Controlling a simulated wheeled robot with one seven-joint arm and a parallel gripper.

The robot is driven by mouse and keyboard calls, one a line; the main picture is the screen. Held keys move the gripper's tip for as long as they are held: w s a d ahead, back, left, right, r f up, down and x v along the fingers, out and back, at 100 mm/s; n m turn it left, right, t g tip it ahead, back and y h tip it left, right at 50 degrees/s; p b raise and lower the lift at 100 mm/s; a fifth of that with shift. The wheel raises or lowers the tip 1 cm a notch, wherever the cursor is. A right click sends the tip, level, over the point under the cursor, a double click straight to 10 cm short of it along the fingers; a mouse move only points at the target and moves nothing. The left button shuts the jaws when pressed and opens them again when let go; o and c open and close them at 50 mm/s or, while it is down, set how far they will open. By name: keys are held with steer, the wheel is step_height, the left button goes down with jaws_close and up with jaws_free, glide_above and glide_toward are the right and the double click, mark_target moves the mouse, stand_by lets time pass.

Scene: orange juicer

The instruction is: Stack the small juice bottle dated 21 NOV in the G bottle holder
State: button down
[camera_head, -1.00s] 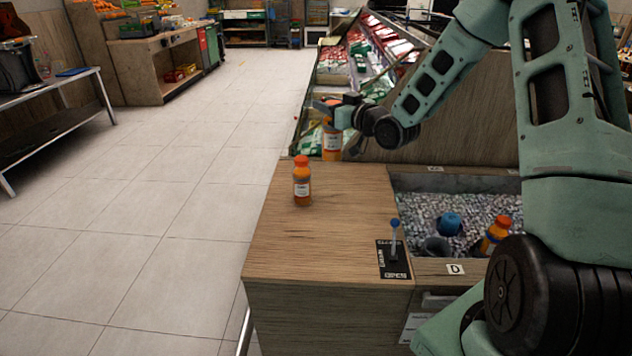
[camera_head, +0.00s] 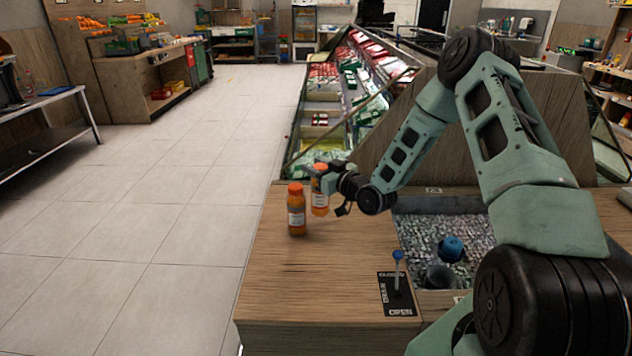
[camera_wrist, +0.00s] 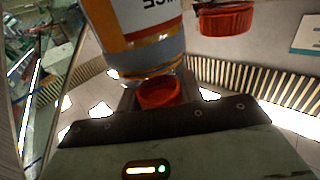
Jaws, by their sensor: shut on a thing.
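My gripper (camera_head: 324,180) is shut on an orange juice bottle (camera_head: 320,203) with an orange cap and white label, upright just behind and right of a second juice bottle (camera_head: 297,215). The second bottle stands on the wooden counter. Whether the held bottle touches the counter is unclear. In the wrist view, the held bottle (camera_wrist: 140,25) appears upside down, its "JUICE" label partly visible and its red-orange cap (camera_wrist: 160,92) near the gripper base. Another cap (camera_wrist: 225,18) shows beside it. No date is readable, and I see no G-marked holder.
An ice-filled bin (camera_head: 418,232) with a blue knob (camera_head: 452,247) is set into the counter (camera_head: 300,285) on the right. A blue-topped lever (camera_head: 398,270) marked open and closed stands before it. The counter's front left is clear. A sloped produce display (camera_head: 345,110) lies behind.

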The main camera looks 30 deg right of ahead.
steer(key=shift+f, duration=2.2)
steer(key=shift+f, duration=0.15)
steer(key=c, duration=0.9)
jaws_free()
